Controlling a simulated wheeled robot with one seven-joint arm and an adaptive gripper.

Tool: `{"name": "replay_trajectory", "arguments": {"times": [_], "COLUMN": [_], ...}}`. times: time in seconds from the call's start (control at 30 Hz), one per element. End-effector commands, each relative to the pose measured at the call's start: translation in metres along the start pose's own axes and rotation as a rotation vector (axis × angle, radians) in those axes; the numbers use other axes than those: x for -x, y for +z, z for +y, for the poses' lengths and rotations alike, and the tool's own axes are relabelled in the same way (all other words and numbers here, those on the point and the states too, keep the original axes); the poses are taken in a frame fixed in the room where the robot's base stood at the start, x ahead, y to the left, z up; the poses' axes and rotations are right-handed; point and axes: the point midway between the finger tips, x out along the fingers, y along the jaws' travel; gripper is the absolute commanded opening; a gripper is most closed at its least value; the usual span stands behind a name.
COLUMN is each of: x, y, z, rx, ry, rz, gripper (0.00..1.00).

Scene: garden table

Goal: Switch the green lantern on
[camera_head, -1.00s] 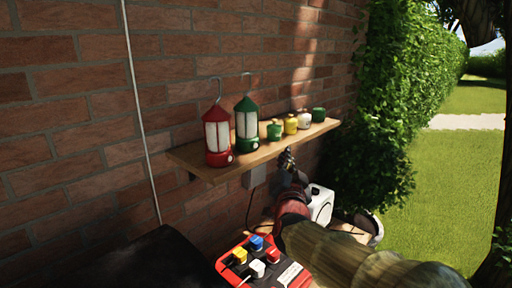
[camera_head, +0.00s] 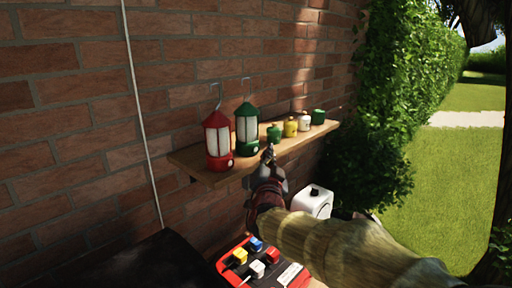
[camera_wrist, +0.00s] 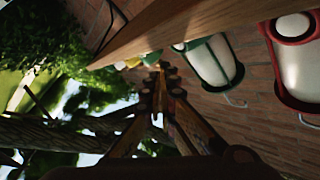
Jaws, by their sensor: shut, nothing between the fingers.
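The green lantern (camera_head: 247,128) stands upright on the wooden shelf (camera_head: 205,174), with a round pale knob low on its front right. In the wrist view the green lantern (camera_wrist: 213,62) is right of the fingers, with the shelf edge (camera_wrist: 170,28) crossing the top. My gripper (camera_head: 268,152) is shut and empty. In the head view it is at the shelf's front edge, just right of the green lantern's base; contact cannot be told. My gripper's fingertips (camera_wrist: 160,68) also show in the wrist view. The lantern's panels look pale; whether it is lit is unclear.
A red lantern (camera_head: 217,141) stands left of the green one. Small green, yellow and white canisters (camera_head: 290,127) line the shelf to the right. Below are a red box with coloured plugs (camera_head: 235,272) and a white container (camera_head: 313,201). A brick wall (camera_head: 70,110) backs the shelf.

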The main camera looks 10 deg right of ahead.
Motion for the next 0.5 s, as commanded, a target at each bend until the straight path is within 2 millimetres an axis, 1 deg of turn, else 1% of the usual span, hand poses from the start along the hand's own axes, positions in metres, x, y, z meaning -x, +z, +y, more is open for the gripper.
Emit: {"name": "replay_trajectory", "arguments": {"times": [0.03,0.2,0.5], "x": [-0.0035,-0.0108,-0.0131], "y": [0.0038,0.0093,0.0107], "z": [-0.0026,-0.0074,-0.0090], "rx": [0.000,0.000,0.000], "ry": [-0.001,0.000,0.000], "rz": [-0.001,-0.001,0.000], "gripper": [0.00,0.00,0.00]}}
